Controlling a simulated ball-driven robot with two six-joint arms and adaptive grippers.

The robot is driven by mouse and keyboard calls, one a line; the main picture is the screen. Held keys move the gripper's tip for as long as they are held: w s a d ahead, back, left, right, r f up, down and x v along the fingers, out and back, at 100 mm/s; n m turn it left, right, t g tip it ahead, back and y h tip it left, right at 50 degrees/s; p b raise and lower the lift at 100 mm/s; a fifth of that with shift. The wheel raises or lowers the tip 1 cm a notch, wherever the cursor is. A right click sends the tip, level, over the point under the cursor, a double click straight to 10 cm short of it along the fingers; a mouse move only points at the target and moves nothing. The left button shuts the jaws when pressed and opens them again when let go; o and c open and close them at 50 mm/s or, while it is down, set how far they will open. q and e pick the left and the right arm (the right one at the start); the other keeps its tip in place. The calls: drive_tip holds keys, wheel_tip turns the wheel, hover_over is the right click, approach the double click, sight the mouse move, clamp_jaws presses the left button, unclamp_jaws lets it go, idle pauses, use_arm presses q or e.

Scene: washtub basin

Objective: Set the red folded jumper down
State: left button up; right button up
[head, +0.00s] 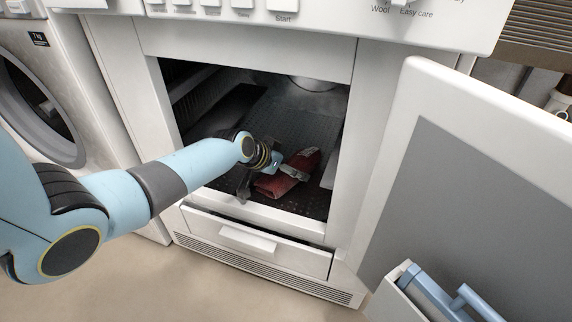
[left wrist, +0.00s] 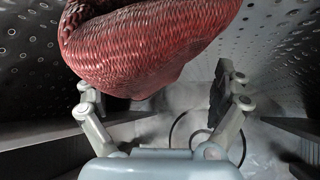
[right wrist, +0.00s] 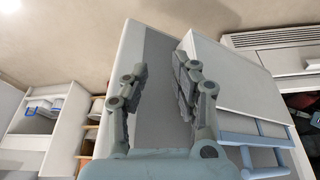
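The red folded jumper (head: 272,186) is inside the open machine, low in its dark perforated cavity (head: 290,115). In the left wrist view the jumper (left wrist: 140,45) fills the upper middle and covers part of the left finger. My left gripper (head: 268,172) is inside the cavity at the jumper. Its fingers (left wrist: 160,95) are spread wide. The right finger stands apart from the jumper in that view; contact at the left finger is hidden. My right gripper (right wrist: 157,72) is open and empty, outside the machine.
The machine's door (head: 480,170) stands open at the right, white with a grey inner panel. A drawer (head: 255,245) lies below the opening. Light blue bars (head: 470,300) stand at the lower right. Another machine with a round door (head: 35,100) is at the left.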

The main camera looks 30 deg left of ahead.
use_arm(q)
drive_tip(key=shift+r, duration=0.25)
drive_tip(key=p+v, duration=0.7)
drive_tip(key=v, duration=0.4)
drive_tip(key=shift+s+r, duration=0.25)
drive_tip(key=shift+s, duration=0.15)
drive_tip(key=s+d+f+g, duration=0.1)
drive_tip(key=s+d+g, duration=0.1)
drive_tip(key=s, duration=0.9)
drive_tip(key=s+d+f+g+y, duration=0.1)
drive_tip(key=s+g, duration=0.2)
drive_tip(key=s, duration=0.7)
drive_tip(key=s+d+f+n+g+y, duration=0.1)
drive_tip(key=s+d+g, duration=0.1)
drive_tip(key=s, duration=0.9)
drive_tip(key=shift+s+d+f+g, duration=0.3)
drive_tip(key=shift+s+g, duration=0.05)
drive_tip(key=shift+g, duration=0.25)
use_arm(e)
drive_tip(key=s+d+f+g+h, duration=0.1)
drive_tip(key=s+d+f+g, duration=0.1)
drive_tip(key=s+f, duration=0.3)
wheel_tip(320, 180, down, 3)
drive_tip(key=shift+s+d+r+g, duration=0.15)
drive_tip(key=shift+s+d+g, duration=0.25)
drive_tip(key=shift+d, duration=0.2)
